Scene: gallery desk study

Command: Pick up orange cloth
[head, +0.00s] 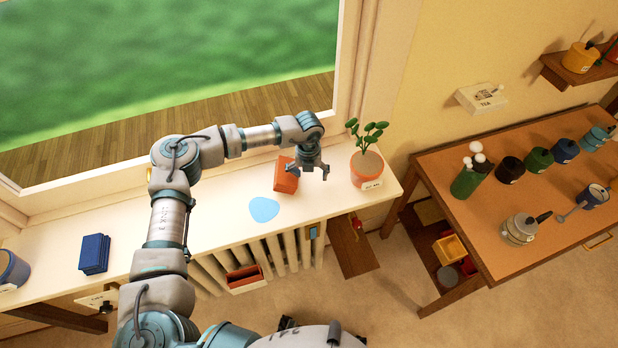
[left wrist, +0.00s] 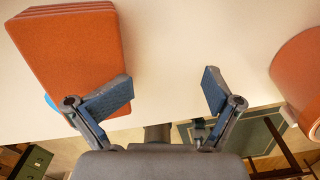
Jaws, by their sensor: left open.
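The orange cloth (head: 284,180) is a folded, layered stack on the white windowsill. In the left wrist view the orange cloth (left wrist: 75,50) fills the upper left, its layers showing at the top edge. My left gripper (head: 307,172) is open, just right of the cloth and partly in front of it in the head view. In the left wrist view nothing lies between its fingers (left wrist: 166,90); the left finger overlaps the cloth's lower right edge. I cannot tell whether it touches. My right gripper is not in view.
A plant in an orange pot (head: 366,172) stands close on the gripper's right. A flat light-blue disc (head: 264,209) lies in front of the cloth. A folded blue stack (head: 94,253) is farther left on the sill (head: 170,235). A desk (head: 465,210) with several pots stands right.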

